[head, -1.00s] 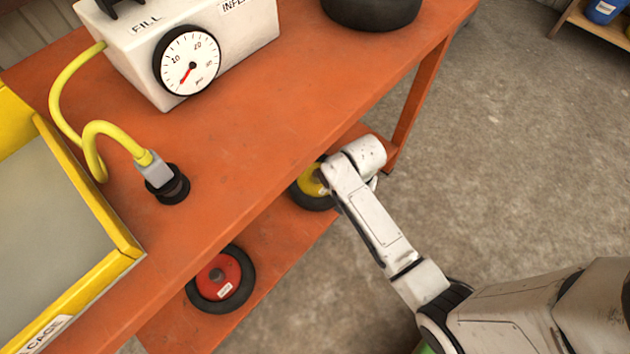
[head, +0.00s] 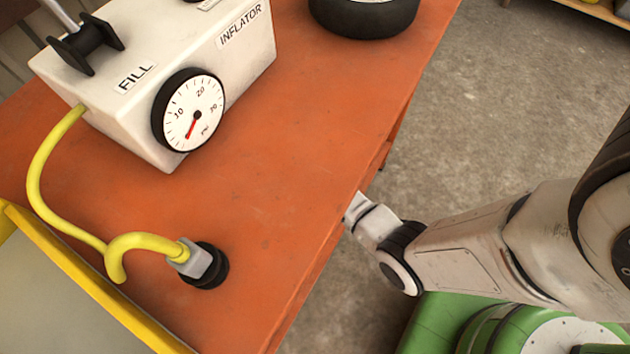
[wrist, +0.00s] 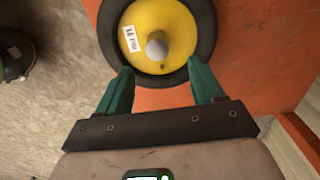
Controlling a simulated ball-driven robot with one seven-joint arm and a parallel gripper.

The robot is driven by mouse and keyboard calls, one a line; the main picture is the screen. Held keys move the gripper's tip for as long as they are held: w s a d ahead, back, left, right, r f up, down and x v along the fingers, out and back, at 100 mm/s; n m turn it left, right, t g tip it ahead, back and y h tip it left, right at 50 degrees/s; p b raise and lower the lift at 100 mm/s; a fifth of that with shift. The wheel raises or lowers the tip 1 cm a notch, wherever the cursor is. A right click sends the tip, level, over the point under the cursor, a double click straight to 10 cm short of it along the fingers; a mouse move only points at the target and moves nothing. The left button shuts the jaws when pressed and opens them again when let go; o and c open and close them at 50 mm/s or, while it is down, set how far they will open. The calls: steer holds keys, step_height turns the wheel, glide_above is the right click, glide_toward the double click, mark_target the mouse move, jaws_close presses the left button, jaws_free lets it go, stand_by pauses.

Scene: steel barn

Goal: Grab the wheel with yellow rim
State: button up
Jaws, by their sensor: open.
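The wheel with yellow rim (wrist: 178,25) lies flat on the orange lower shelf in the wrist view. It has a black tyre, a grey hub knob and a white label reading 18 PSI. My gripper (wrist: 161,84) is open, with its two green fingers apart at the near edge of the tyre. The fingers' tips lie over or beside the tyre, and I cannot tell whether they touch it. Nothing is between them except part of the tyre's edge. In the head view the wheel and my gripper are hidden below the orange bench top.
The orange bench (head: 250,190) carries a white inflator box (head: 150,75) with a gauge (head: 193,110), a yellow hose (head: 40,170) and a black tyre (head: 365,18). A yellow-edged cage (head: 85,280) stands at lower left. Concrete floor (head: 480,110) is clear at right.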

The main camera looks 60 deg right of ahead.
step_height(320, 180, down, 4)
steer(key=shift+r+b, duration=0.1)
steer(key=shift+b, duration=0.5)
steer(key=f+b, duration=0.2)
steer(key=f, duration=0.3)
steer(key=shift+s+f+b, duration=0.1)
steer(key=shift+s+b, duration=0.1)
steer(key=shift+b, duration=0.2)
jaws_close()
stand_by(0.6)
